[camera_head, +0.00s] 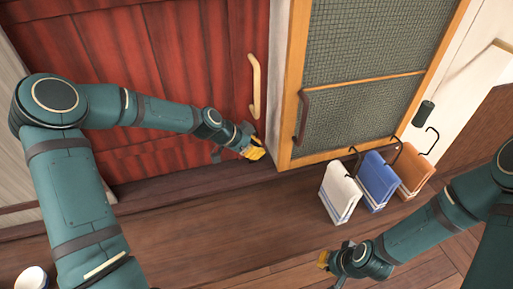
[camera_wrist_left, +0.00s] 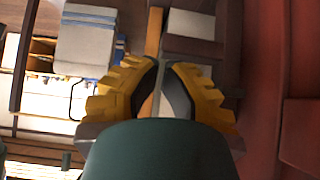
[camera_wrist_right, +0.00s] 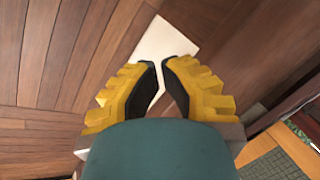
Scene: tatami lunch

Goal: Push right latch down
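No part can be clearly picked out as the right latch. The red slatted door (camera_head: 190,60) has a pale wooden handle (camera_head: 255,85). The mesh-panelled wooden door (camera_head: 372,40) to its right has a brown handle (camera_head: 303,117). My left gripper (camera_head: 257,153) is low in front of the red door's right edge, below the pale handle; its fingertips (camera_wrist_left: 161,64) are nearly together with nothing between them. My right gripper (camera_head: 321,260) is low over the floor, away from both doors; its fingertips (camera_wrist_right: 158,64) are nearly together and empty.
White (camera_head: 340,193), blue (camera_head: 378,178) and orange (camera_head: 413,172) towels stand before the mesh door, with dark hooks by them. A dark weight (camera_head: 423,113) hangs at right. A white flat piece (camera_wrist_right: 160,45) lies below my right gripper. The floor's middle is clear.

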